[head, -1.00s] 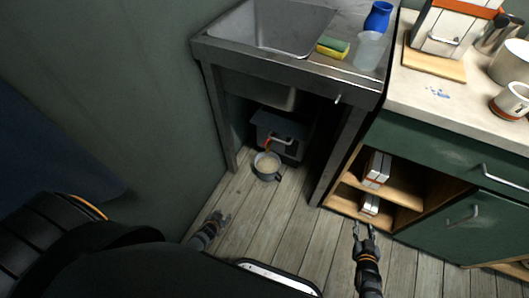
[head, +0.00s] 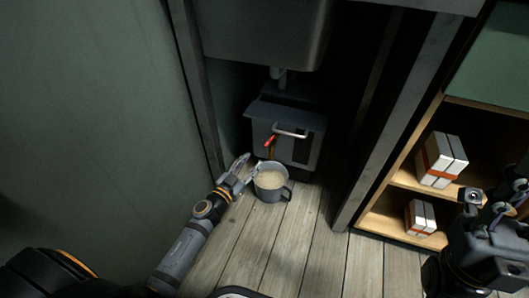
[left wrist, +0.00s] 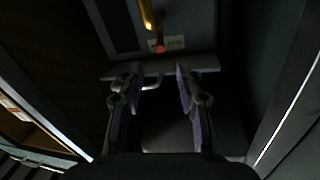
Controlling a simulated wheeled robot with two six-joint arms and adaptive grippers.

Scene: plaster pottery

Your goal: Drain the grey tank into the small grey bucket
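The grey tank (head: 312,150) stands under the sink, with a red-tipped tap lever (head: 269,141) and a pale bar handle (head: 290,133) on its front. The small grey bucket (head: 272,193) is upright on the floor below the tap, its handle to the right; its inside looks beige. My left gripper (head: 249,166) is open and empty, just left of the bucket and below the lever. The left wrist view shows its two fingers apart (left wrist: 151,90), with the brass tap and its red tip (left wrist: 160,48) beyond them. My right gripper (head: 490,196) is open at the right edge.
Sink legs, one at left (head: 196,90) and one at right (head: 380,130), frame the dark space around the tank. A wooden shelf unit (head: 385,217) with white boxes (head: 442,160) stands at right. The plank floor (head: 290,235) in front is clear.

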